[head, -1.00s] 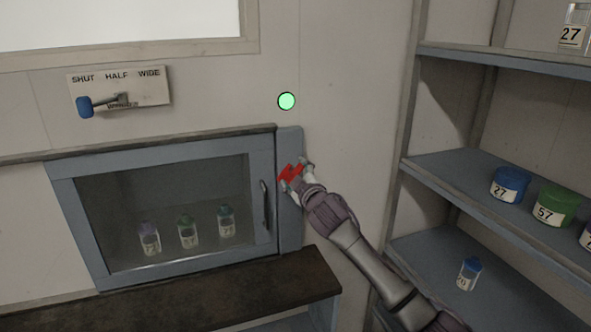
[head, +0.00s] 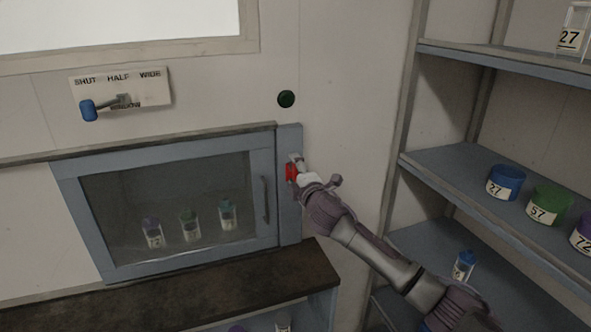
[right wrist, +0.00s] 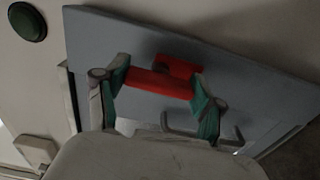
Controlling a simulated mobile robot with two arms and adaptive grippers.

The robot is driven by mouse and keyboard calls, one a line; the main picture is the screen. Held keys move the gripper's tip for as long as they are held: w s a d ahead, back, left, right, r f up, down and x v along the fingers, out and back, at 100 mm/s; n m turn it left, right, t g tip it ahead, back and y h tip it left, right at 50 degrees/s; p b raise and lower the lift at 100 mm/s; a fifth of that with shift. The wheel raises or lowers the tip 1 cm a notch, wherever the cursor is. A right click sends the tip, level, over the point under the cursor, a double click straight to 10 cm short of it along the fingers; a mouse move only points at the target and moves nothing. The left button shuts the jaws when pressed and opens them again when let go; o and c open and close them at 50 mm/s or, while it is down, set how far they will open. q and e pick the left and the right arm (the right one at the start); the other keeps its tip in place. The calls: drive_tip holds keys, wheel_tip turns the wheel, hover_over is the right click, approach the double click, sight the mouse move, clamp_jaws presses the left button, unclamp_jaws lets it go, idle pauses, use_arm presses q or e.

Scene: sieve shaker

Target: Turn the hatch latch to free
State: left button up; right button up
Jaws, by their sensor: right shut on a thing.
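The red hatch latch (head: 290,172) sits on the blue-grey frame to the right of the glazed hatch (head: 262,170). My right gripper (head: 299,171) is at the latch and partly covers it. In the right wrist view the red latch (right wrist: 158,82) lies between the two green-padded fingers of my right gripper (right wrist: 161,82), which are shut on it. In the head view the visible red part looks about upright. The hatch appears closed, with a vertical handle (head: 265,199) near its right edge. My left gripper is out of view.
A dark green round lamp (head: 286,99) is on the wall above the latch. A lever with a blue knob (head: 88,110) is at upper left. A dark ledge (head: 200,293) runs below the hatch. Shelves with jars, including a blue one (head: 506,183), stand at right.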

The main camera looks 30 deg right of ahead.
idle(0.5)
drive_tip(key=o, duration=1.2)
drive_tip(key=shift+c, duration=0.2)
drive_tip(key=shift+s, duration=0.1)
drive_tip(key=v, duration=1.1)
drive_tip(key=shift+s, duration=0.4)
drive_tip(key=shift+f, duration=0.1)
